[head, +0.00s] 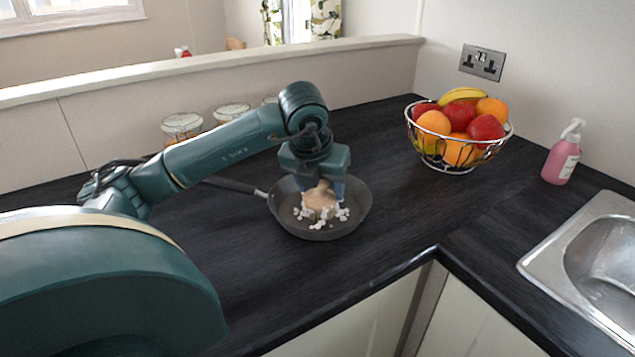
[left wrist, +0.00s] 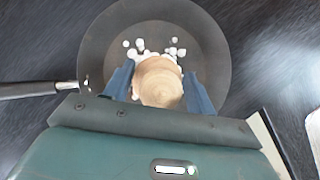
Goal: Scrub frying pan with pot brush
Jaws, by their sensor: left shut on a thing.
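A dark frying pan (head: 353,208) sits on the black worktop, its handle (head: 228,184) pointing left. It also shows in the left wrist view (left wrist: 205,50), with white foam or crumb-like bits (left wrist: 140,46) on its floor. My left gripper (head: 322,190) points down over the pan and is shut on the pot brush (head: 319,199). The brush has a round wooden top, seen from above in the left wrist view (left wrist: 158,82). Its bristles are hidden below; white bits lie around it, and I cannot tell whether it touches the pan. My right gripper is not in view.
A wire bowl of fruit (head: 414,136) stands behind and right of the pan. A pink soap bottle (head: 562,160) and a steel sink (head: 540,262) are at the right. Several jars (head: 183,127) stand along the back ledge. The worktop between pan and sink is clear.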

